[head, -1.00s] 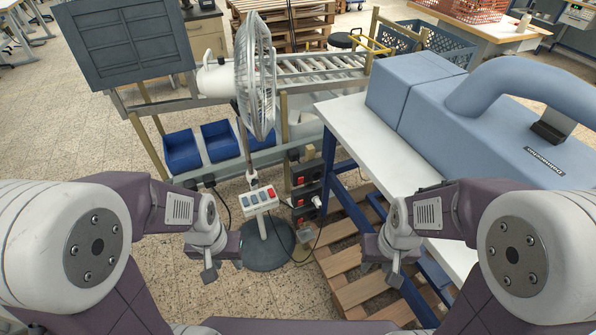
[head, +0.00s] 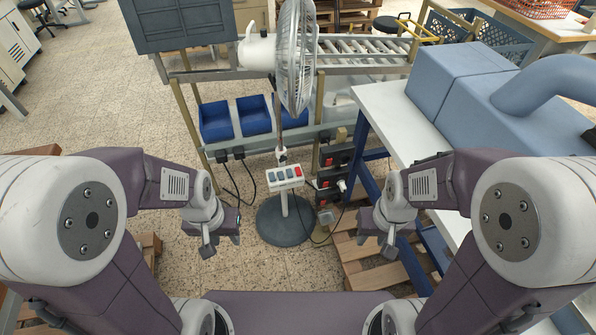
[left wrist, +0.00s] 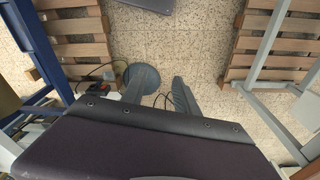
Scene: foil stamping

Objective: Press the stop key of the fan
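The standing fan (head: 297,62) has a wire-caged head on a thin pole, seen nearly edge-on in the head view. A white control box (head: 284,178) sits on its pole, with several grey-blue keys in a row and one red key (head: 298,171) at the right end. The round dark base (head: 284,231) stands on the floor and also shows in the left wrist view (left wrist: 142,77). My left gripper (head: 221,243) is open and empty, left of the box and lower in the picture. My right gripper (head: 373,243) is open and empty, right of the fan.
Behind the fan are a roller conveyor (head: 360,48) and blue bins (head: 254,116). A white table (head: 392,112) with a blue machine (head: 455,80) stands to the right. Dark socket boxes (head: 334,157) and cables are beside the pole. A wooden pallet (head: 372,268) lies at the right.

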